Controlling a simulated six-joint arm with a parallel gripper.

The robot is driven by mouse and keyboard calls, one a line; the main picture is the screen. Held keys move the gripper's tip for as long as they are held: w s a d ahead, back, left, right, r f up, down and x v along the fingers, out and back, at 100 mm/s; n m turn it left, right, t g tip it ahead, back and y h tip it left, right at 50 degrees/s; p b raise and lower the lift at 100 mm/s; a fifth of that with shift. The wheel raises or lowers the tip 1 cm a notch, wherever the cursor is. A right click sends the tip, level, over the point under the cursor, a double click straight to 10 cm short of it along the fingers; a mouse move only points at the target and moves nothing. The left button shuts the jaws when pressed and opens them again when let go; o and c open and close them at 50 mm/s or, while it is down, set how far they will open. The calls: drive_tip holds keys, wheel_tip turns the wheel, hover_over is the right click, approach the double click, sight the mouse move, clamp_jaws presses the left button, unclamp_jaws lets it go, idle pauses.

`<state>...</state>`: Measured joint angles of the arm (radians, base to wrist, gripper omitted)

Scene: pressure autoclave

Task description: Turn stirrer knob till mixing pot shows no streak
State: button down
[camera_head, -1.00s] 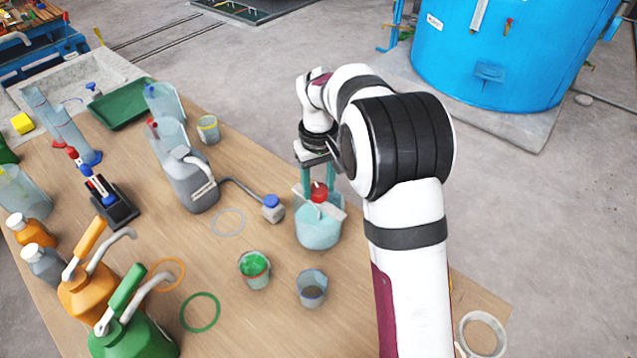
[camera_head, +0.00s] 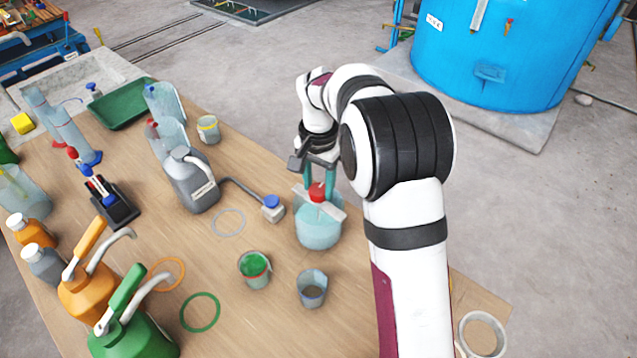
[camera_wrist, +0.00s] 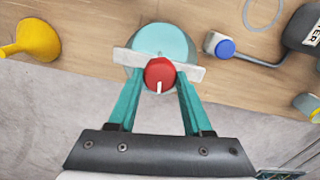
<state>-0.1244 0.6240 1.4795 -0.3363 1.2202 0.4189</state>
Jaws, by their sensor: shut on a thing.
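The mixing pot (camera_head: 319,228) is a pale blue-green round vessel with a white crossbar (camera_head: 333,208) over its top. The red stirrer knob (camera_head: 318,192) sits on the crossbar; it also shows in the wrist view (camera_wrist: 159,73), where its white mark points down toward my gripper's palm. My gripper (camera_wrist: 157,88) has its teal fingers on either side of the knob and is shut on it; the exact contact is hard to see. The pot's visible contents (camera_wrist: 160,42) look evenly pale teal, with no clear streak, but the crossbar and knob hide part of them.
A cup with green contents (camera_head: 255,268) and a grey cup (camera_head: 312,288) stand near the pot. A blue-capped piece (camera_head: 271,206) and a grey jug (camera_head: 192,182) are to its left. Orange (camera_head: 88,292) and green (camera_head: 130,336) jugs stand front left.

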sight(319, 189)
drive_tip(key=m, duration=0.4)
drive_tip(key=shift+m, duration=0.3)
drive_tip(key=m, duration=0.3)
drive_tip(key=shift+m, duration=0.4)
drive_tip(key=m, duration=0.4)
drive_tip(key=shift+m, duration=2.4)
drive_tip(key=shift+c, duration=1.6)
unclamp_jaws()
drive_tip(key=shift+r, duration=0.1)
wheel_tip(319, 189, up, 16)
